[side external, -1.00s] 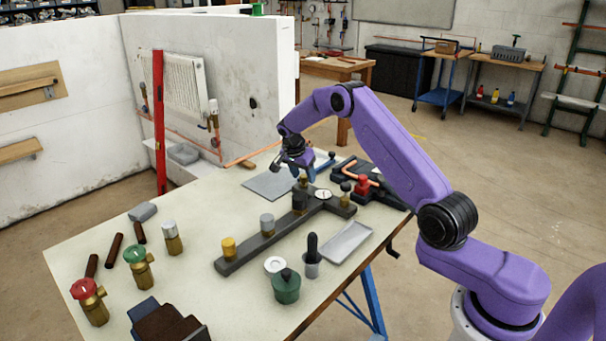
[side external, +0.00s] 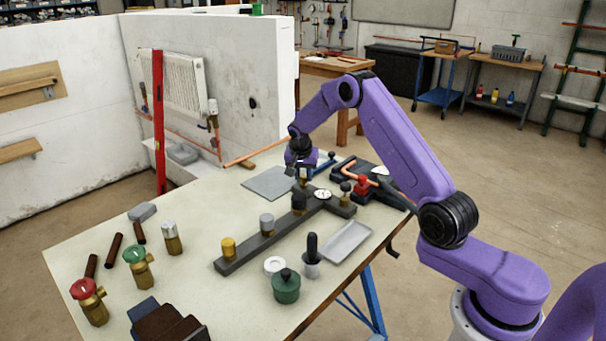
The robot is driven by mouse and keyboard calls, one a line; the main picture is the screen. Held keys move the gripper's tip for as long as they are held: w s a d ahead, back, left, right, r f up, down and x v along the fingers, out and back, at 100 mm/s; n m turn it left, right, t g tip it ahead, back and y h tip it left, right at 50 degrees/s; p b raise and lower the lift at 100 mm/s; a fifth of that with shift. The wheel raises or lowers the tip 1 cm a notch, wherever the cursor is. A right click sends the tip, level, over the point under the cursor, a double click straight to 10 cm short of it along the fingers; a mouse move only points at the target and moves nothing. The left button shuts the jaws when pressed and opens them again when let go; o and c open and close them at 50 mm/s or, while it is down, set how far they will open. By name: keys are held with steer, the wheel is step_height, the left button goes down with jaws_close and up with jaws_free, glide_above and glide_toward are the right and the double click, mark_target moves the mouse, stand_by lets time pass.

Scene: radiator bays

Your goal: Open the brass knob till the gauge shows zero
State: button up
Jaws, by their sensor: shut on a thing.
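A dark T-shaped manifold (side external: 248,252) lies on the bench. A yellow brass-coloured knob (side external: 228,247) stands at its near left end, then a grey knob (side external: 267,223) and a black knob (side external: 299,203) along the bar. The round white gauge (side external: 323,195) sits near the crossbar; its reading is too small to make out. My gripper (side external: 303,174) points down at the crossbar's far end, behind the black knob. It is shut on a small brass-coloured fitting (side external: 304,181) there, mostly hidden by the jaws. The yellow knob is well apart from my gripper.
A brass post (side external: 346,190) stands on the crossbar's near end, close to a red valve (side external: 362,185) and copper pipe. A grey tray (side external: 346,242), a green pot (side external: 286,287) and a black-handled tool (side external: 312,255) stand in front. Loose valves stand at the left. A grey mat (side external: 266,184) lies behind.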

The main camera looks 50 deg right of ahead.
steer(key=shift+s+n+t+y, duration=0.1)
steer(key=shift+n+t+y, duration=0.25)
steer(key=shift+n, duration=0.8)
steer(key=shift+n+t+y, duration=0.25)
steer(key=shift+n+y, duration=0.1)
steer(key=shift+n, duration=0.8)
steer(key=o, duration=1)
steer(key=shift+o, duration=0.2)
steer(key=v, duration=1.7)
steer(key=shift+r, duration=0.2)
steer(key=shift+s, duration=0.15)
